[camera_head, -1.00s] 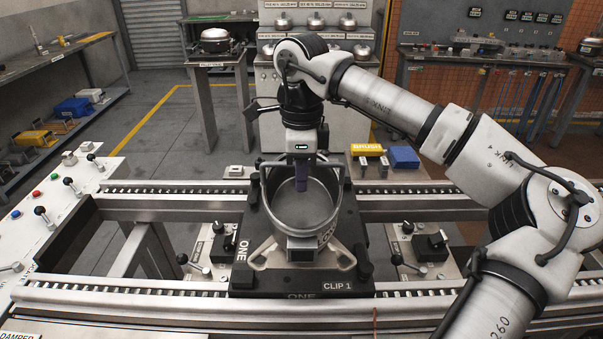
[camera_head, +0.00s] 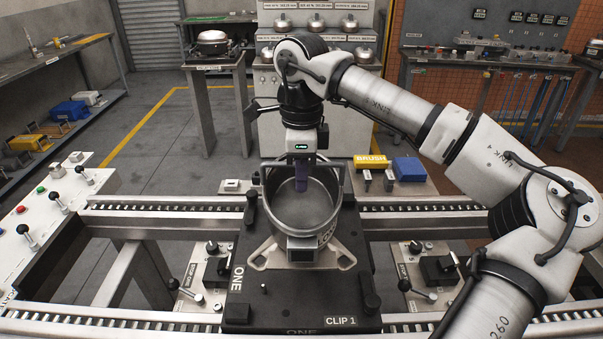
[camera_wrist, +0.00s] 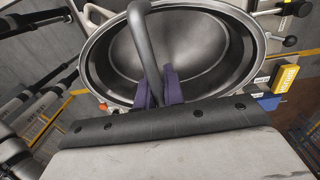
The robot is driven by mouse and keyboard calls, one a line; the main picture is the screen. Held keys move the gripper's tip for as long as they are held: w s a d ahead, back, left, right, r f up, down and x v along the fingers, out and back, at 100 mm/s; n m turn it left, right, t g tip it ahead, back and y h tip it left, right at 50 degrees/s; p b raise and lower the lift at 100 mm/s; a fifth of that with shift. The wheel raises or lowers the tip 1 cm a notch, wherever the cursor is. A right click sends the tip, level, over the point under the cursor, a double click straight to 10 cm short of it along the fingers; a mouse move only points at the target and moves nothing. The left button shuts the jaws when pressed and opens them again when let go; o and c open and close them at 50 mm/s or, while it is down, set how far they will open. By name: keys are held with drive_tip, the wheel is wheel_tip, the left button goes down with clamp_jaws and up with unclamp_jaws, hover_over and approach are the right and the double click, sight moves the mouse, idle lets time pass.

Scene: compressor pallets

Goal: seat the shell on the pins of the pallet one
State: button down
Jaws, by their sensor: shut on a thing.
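The shell (camera_head: 270,207) is a round, open-topped grey metal bowl with a grey bar handle, a front box and splayed feet. My gripper (camera_head: 301,184) has purple fingers, shut on the shell's handle bar, which shows between them in the wrist view (camera_wrist: 148,50). The shell hangs upright over the black pallet one (camera_head: 262,308), marked ONE and CLIP 1. Its feet lie toward the far part of the pallet in the picture, with bare plate in front. Whether they touch the pallet I cannot tell. The pins under the shell are hidden or not distinguishable.
The pallet lies across two roller rails (camera_head: 440,208). Dark posts (camera_head: 369,291) stand at its edges. Lever boxes (camera_head: 432,272) flank it. A yellow BRUSH box (camera_head: 371,162) and a blue box (camera_head: 408,169) sit behind right. A lever panel (camera_head: 40,215) is at left.

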sight(301, 210)
drive_tip(key=shift+a+r+p, duration=0.1)
drive_tip(key=shift+r+p, duration=0.15)
drive_tip(key=shift+p, duration=0.15)
drive_tip(key=shift+f+b, duration=2.2)
drive_tip(key=shift+f, duration=0.85)
drive_tip(key=shift+f+b, duration=1.35)
drive_tip(key=shift+f, duration=0.5)
drive_tip(key=c, duration=1.4)
unclamp_jaws()
drive_tip(key=shift+s, duration=0.15)
drive_tip(key=shift+c, duration=0.2)
drive_tip(key=shift+f+g, duration=0.1)
drive_tip(key=shift+g, duration=0.2)
wheel_tip(301, 210, up, 14)
drive_tip(key=w, duration=0.1)
drive_tip(key=shift+w, duration=0.1)
